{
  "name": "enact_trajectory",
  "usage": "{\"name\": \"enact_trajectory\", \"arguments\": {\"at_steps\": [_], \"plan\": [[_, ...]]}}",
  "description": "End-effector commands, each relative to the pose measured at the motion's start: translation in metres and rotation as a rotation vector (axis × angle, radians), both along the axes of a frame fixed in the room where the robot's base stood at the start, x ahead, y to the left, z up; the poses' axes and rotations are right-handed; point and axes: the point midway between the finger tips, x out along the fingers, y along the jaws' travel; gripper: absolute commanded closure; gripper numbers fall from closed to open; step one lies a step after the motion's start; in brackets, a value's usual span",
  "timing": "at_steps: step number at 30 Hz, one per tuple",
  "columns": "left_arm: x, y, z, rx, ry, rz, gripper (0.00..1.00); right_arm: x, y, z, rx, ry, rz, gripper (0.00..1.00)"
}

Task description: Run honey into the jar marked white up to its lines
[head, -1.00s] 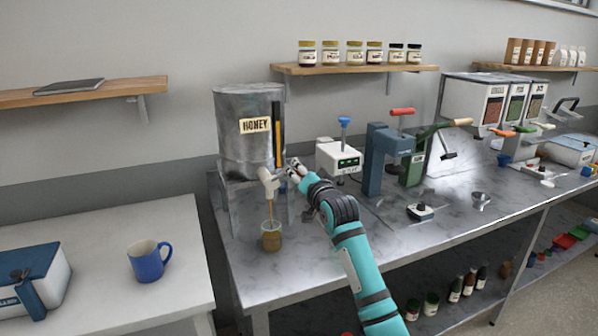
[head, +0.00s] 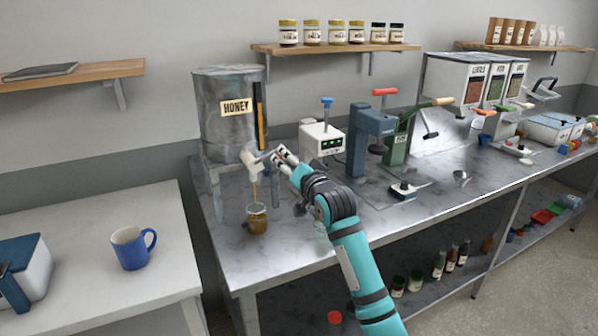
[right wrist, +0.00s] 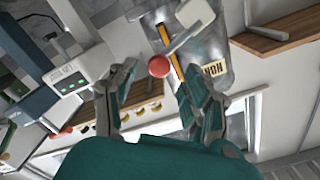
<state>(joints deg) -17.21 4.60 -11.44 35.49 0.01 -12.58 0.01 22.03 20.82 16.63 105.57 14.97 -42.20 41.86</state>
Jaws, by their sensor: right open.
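A grey metal honey tank (head: 222,130) with a HONEY label stands at the back left of the steel bench. Its pale tap (head: 251,162) sticks out in front, and a thin amber stream (head: 254,188) runs down from it. The stream enters a small glass jar (head: 257,222) below, which has amber honey in it; its marks and lines are too small to read. My right gripper (head: 277,156) is at the tap's lever. In the right wrist view its fingers (right wrist: 160,72) are spread around a red knob (right wrist: 160,66) on the lever; contact is unclear. My left gripper is out of view.
A white scale (head: 322,141) and a blue press (head: 368,140) stand right of the tank. A blue mug (head: 130,250) stands on the white table at left. A shelf of jars (head: 335,48) hangs above. The bench front is mostly clear.

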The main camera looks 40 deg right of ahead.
Motion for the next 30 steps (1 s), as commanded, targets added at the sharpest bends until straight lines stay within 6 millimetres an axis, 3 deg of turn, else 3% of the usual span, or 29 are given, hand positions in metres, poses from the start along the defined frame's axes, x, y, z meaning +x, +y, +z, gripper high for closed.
{"name": "enact_trajectory", "arguments": {"at_steps": [6,12,30], "plan": [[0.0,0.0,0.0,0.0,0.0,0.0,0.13,-0.044,0.011,-0.001,-0.002,0.002,0.0,0.5],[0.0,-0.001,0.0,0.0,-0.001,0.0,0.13,-0.064,0.016,-0.001,0.0,0.002,-0.001,0.5],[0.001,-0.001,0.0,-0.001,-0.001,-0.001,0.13,-0.067,0.016,-0.001,-0.001,0.002,0.0,0.5]]}}
